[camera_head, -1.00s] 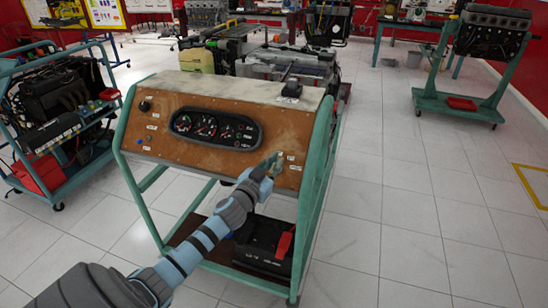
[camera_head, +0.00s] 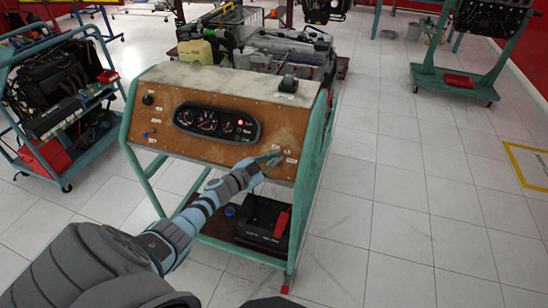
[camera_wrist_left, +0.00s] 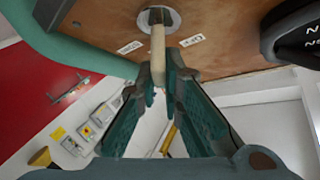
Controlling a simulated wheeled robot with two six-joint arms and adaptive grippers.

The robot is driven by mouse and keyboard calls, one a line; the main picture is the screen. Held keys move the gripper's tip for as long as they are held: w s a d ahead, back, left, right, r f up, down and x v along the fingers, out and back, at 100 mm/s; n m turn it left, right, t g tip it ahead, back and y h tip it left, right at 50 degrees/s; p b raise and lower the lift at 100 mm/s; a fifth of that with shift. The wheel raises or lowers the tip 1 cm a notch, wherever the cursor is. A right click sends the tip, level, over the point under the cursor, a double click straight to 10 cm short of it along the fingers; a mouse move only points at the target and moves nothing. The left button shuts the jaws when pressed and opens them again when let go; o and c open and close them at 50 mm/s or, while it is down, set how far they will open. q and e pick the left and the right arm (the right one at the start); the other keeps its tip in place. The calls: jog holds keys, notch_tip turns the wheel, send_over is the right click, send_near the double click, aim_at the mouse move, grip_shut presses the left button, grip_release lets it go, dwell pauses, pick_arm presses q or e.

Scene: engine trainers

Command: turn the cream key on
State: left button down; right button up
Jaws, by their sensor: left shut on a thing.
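The cream key (camera_wrist_left: 157,48) sticks out of a round metal switch plate (camera_wrist_left: 159,20) on the brown panel in the left wrist view. My left gripper (camera_wrist_left: 160,78) has its teal fingers on either side of the key's free end and is shut on it. In the head view the left gripper (camera_head: 270,158) is at the lower right of the panel (camera_head: 205,153), and its fingers hide the key. A red lamp (camera_head: 240,122) glows in the gauge cluster (camera_head: 207,121). My right gripper is not in view.
The panel sits on a teal-framed stand (camera_head: 304,178) with a black battery-like box (camera_head: 262,222) on its lower shelf. An engine trainer cart (camera_head: 58,120) stands at the left. An engine (camera_head: 285,57) is behind the stand. The tiled floor to the right is open.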

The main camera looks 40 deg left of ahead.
pick_arm(q)
jog(key=c, duration=1.7)
grip_release()
jog(key=shift+s, duration=0.1)
jog(key=s, duration=0.4)
jog(key=s+r, duration=0.1)
jog(key=s, duration=0.2)
jog(key=s+a, duration=0.1)
jog(key=s, duration=0.3)
jog(key=shift+s+a+r, duration=0.1)
jog(key=shift+s+r, duration=0.1)
jog(key=shift+s, duration=0.15)
jog(key=shift+w, duration=0.1)
